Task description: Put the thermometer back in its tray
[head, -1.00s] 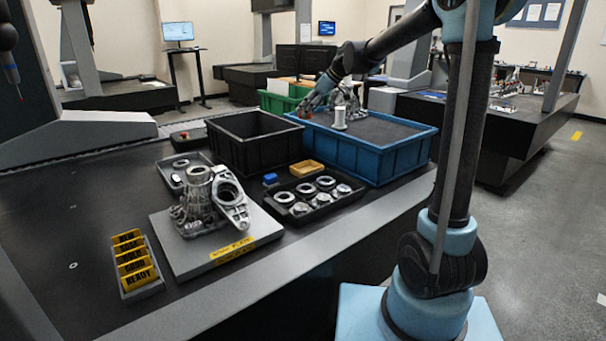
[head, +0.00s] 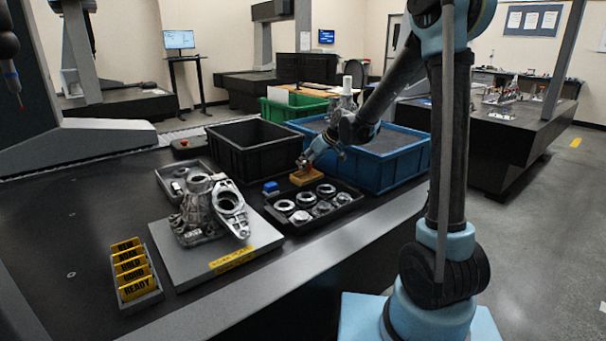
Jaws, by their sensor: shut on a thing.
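The small yellow tray (head: 307,177) sits on the dark table in front of the blue bin. My gripper (head: 303,163) is low at this tray, with its tips at or just above the tray's left part. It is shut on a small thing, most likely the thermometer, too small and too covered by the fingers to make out. I cannot tell whether that thing touches the tray floor.
A black bin (head: 250,163) stands behind left and a blue bin (head: 395,172) behind right. A blue block (head: 270,188) and a black tray (head: 343,213) of metal rings are close by. A metal casting stands on a grey plate (head: 195,270).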

